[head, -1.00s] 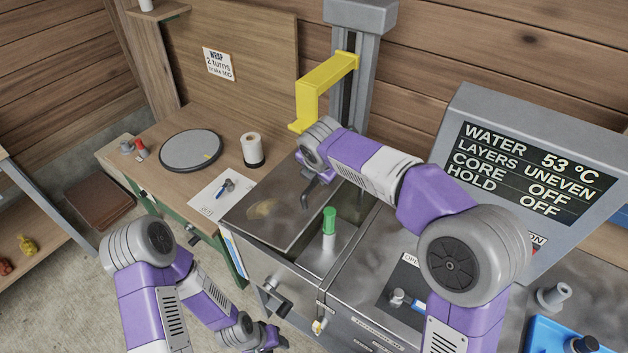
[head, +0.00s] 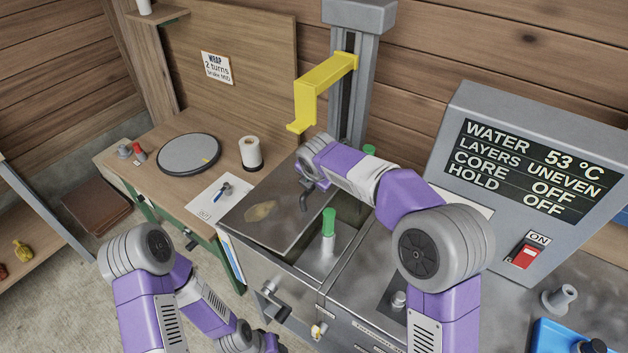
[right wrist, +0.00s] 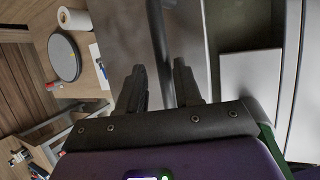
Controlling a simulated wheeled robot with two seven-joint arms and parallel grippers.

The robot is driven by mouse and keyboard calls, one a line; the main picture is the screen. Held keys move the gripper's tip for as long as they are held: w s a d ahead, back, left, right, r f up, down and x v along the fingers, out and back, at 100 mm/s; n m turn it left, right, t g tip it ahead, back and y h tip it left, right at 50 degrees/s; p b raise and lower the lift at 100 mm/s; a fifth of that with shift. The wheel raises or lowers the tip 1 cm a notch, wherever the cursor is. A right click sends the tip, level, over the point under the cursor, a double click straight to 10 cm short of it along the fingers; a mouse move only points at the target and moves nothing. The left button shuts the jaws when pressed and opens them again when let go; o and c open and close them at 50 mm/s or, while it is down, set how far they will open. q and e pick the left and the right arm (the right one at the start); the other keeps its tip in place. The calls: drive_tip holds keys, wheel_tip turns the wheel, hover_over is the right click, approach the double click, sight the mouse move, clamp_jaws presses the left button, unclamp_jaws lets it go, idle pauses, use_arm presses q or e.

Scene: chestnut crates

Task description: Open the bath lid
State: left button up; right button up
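The bath lid (head: 285,215) is a flat metal sheet with a yellowish smudge, lying over the left part of the bath in the head view. To its right the bath is uncovered, and a green-capped holder (head: 328,235) stands there. My right gripper (head: 306,190) is low over the lid. In the right wrist view its two dark fingers (right wrist: 160,88) are apart, one on each side of a dark bar (right wrist: 157,30), which looks like the lid's handle. Whether they touch it is unclear. My left gripper (head: 268,342) is low at the bottom edge, its fingers partly cut off.
A workbench with a round grey turntable (head: 188,153) and a white roll (head: 250,153) is at left. A yellow bracket (head: 322,90) hangs from a grey column behind the bath. A display panel (head: 540,170) stands at right. A blue tray (head: 565,338) is bottom right.

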drive_tip(key=shift+r, duration=0.1)
clamp_jaws()
use_arm(q)
drive_tip(key=shift+r, duration=0.1)
use_arm(e)
drive_tip(key=shift+a+r, duration=0.1)
drive_tip(key=shift+r, duration=0.05)
use_arm(q)
drive_tip(key=shift+r+p, duration=0.3)
drive_tip(key=shift+p, duration=0.05)
use_arm(e)
drive_tip(key=shift+a+r, duration=0.1)
drive_tip(key=shift+r, duration=0.05)
